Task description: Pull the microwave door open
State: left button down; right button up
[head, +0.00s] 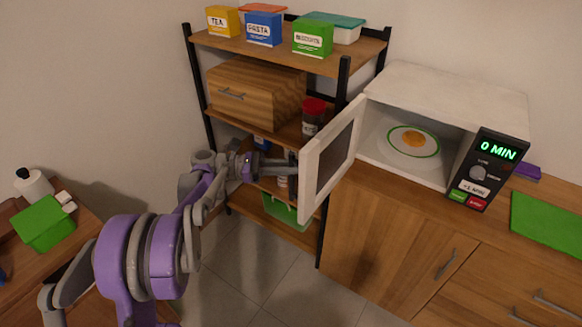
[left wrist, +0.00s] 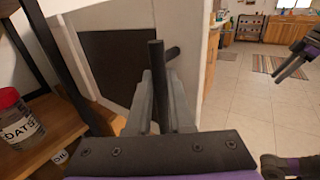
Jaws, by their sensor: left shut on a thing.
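The white microwave (head: 445,95) stands on the wooden counter with its door (head: 332,160) swung wide open to the left. Inside lies a plate (head: 414,141) with what looks like a fried egg. My left gripper (head: 288,168) is at the outer face of the door, partly hidden by its edge. In the left wrist view, its fingers (left wrist: 165,105) are shut on the dark upright door handle (left wrist: 157,70), beside the door's dark window (left wrist: 113,62). A dark and purple part of my right arm (left wrist: 296,55) shows at the right edge; its jaw opening is unclear.
A shelf rack (head: 345,75) with boxes and jars stands behind and left of the door, close to my left arm. An oats jar (left wrist: 18,118) is near the gripper. A green board (head: 548,222) lies on the counter. The tiled floor (head: 270,280) in front is clear.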

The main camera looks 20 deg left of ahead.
dwell(0.3)
pick_arm(q)
jog(key=c, duration=0.8)
grip_release()
jog(key=shift+d, duration=0.1)
jog(key=v, duration=1.1)
